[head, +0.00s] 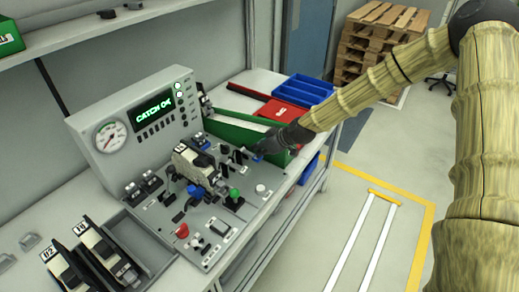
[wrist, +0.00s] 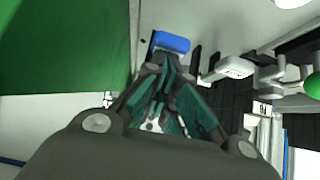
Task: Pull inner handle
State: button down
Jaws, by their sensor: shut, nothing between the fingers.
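A grey control panel (head: 222,228) lies on the bench and carries several black levers, a green knob (head: 234,193) and a red button (head: 182,231). A small blue handle (wrist: 171,42) shows just beyond the fingertips of my gripper (wrist: 168,68) in the wrist view. My gripper is shut and empty, at the panel's far right edge in the head view (head: 262,150). I cannot tell whether the fingertips touch the blue handle. None of the controls is clearly marked as the inner handle. The fingers hide part of the panel around them.
A green bin (head: 237,134) stands close beside my gripper, and its green side (wrist: 65,45) fills the wrist view's upper left. A display box (head: 135,125) reading "CATCH OK" stands behind the panel. Red (head: 285,110) and blue (head: 307,88) bins lie farther back.

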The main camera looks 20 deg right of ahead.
jog(key=shift+s+f+t+b, duration=0.1)
jog(key=shift+f+t+b, duration=0.35)
jog(key=shift+b, duration=0.7)
jog(key=f+b, duration=0.1)
jog(key=b, duration=0.2)
jog(key=t+y+b, duration=0.1)
jog(key=b, duration=0.3)
jog(key=f+t+y+b, duration=0.1)
jog(key=b, duration=0.3)
jog(key=shift+s+d+f, duration=0.3)
jog(key=shift+s+f+b, duration=0.1)
jog(key=shift+f+b, duration=0.2)
jog(key=shift+b, duration=0.95)
jog(key=shift+d+f, duration=0.1)
jog(key=shift+f, duration=0.05)
jog(key=shift+s+d+r, duration=0.1)
jog(key=shift+r, duration=0.45)
notch_tip(320, 180, up, 3)
jog(key=s+d+p, duration=0.1)
jog(key=s+d, duration=0.1)
send_near(262, 158)
jog(key=shift+s+d+r, duration=0.35)
jog(key=shift+s+r, duration=0.15)
jog(key=shift+r, duration=0.2)
jog(key=shift+s+d+r, duration=0.35)
jog(key=shift+s+r, duration=0.2)
jog(key=shift+r, duration=0.15)
